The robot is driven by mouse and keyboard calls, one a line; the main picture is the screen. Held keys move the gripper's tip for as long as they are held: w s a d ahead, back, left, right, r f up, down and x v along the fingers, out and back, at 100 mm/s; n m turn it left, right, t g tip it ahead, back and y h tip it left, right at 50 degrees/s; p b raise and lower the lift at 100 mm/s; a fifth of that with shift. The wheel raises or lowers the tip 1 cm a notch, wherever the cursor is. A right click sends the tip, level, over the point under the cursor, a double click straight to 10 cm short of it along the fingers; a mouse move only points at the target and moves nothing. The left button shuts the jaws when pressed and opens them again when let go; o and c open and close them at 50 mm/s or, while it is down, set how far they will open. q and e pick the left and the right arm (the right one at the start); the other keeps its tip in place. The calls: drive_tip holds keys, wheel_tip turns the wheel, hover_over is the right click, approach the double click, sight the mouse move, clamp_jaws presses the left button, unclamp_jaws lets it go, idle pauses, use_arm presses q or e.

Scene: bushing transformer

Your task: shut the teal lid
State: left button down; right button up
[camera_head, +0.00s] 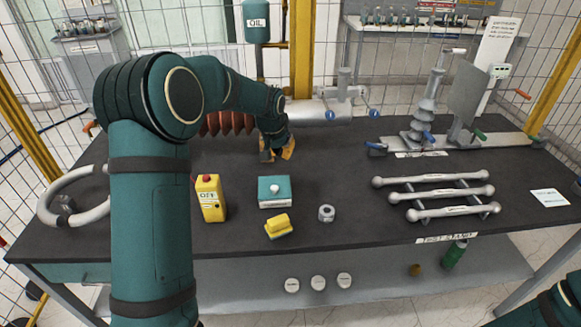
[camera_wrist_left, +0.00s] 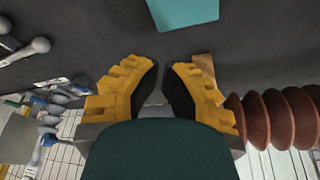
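A teal block, apparently this box, shows cut off at the top edge of the left wrist view (camera_wrist_left: 184,14). My left gripper (camera_head: 277,155) hangs over the table behind the box, apart from it. In the left wrist view its yellow fingers (camera_wrist_left: 160,68) lean together with a narrow, empty gap between the tips. My right gripper is out of view.
A brown ribbed bushing (camera_head: 222,124) lies behind, beside my left arm. A rack of grey rods (camera_head: 440,193) lies right.

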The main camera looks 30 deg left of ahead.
use_arm(q)
drive_tip(key=b, duration=0.1)
hover_over(283, 185)
drive_tip(key=w, duration=0.3)
drive_tip(key=f, duration=0.9)
drive_tip(key=shift+s+a, duration=0.1)
drive_tip(key=shift+s, duration=0.15)
drive_tip(key=shift+s+f, duration=0.25)
drive_tip(key=shift+f, duration=0.05)
drive_tip(key=s, duration=0.2)
drive_tip(key=shift+s+f, duration=0.15)
drive_tip(key=shift+s, duration=0.2)
drive_tip(key=shift+s+f+b, duration=0.15)
drive_tip(key=shift+s+b, duration=0.1)
drive_tip(key=shift+b, duration=0.05)
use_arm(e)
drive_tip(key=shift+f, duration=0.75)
use_arm(q)
drive_tip(key=shift+s, duration=0.1)
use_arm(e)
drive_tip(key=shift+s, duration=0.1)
